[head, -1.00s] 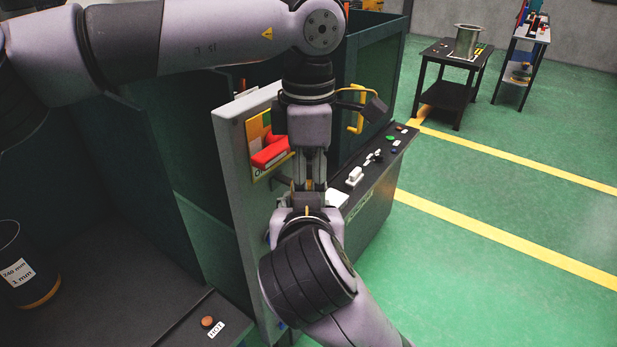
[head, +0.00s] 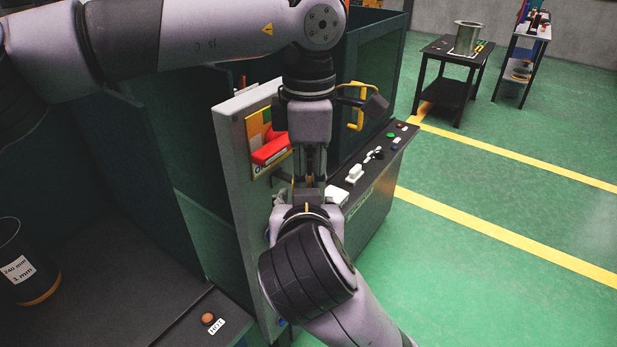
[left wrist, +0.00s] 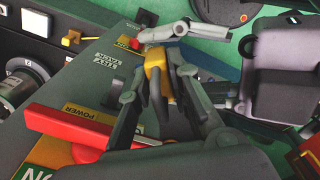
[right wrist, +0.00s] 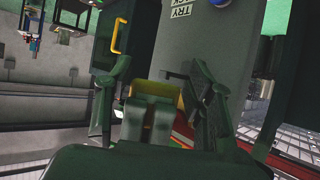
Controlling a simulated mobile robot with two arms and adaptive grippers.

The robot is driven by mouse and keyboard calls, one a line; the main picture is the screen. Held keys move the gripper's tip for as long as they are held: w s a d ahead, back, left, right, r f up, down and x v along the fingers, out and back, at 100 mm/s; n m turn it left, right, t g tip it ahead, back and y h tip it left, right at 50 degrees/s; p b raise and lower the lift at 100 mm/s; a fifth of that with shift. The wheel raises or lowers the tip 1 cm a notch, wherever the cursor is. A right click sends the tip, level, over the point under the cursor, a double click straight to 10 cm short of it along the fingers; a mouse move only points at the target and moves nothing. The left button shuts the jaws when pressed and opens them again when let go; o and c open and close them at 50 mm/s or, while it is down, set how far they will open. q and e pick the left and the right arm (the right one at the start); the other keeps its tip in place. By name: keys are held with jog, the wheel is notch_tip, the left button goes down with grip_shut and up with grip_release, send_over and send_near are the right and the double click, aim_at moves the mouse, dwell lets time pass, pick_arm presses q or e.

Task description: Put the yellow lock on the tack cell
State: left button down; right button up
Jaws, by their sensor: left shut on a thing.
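The yellow lock (left wrist: 155,75) is between the fingertips of my left gripper (left wrist: 162,92), in front of a grey panel face. My left gripper (head: 310,178) is shut on it and points down beside the panel in the head view, where the lock is not clear. My right gripper (right wrist: 160,90) has its fingers wide apart, close to the left fingertips. Pale blocks stand between those fingers; I cannot tell what they are. The tack cell's grey panel (head: 235,150) carries a red handle (head: 270,150), which also shows in the left wrist view (left wrist: 75,130).
Dark green walls (head: 375,60) with a yellow handle (head: 357,105) stand behind the panel. A dark console (head: 375,185) with buttons is to its right. A dark cylinder (head: 22,265) stands at lower left.

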jog(key=shift+o, duration=1)
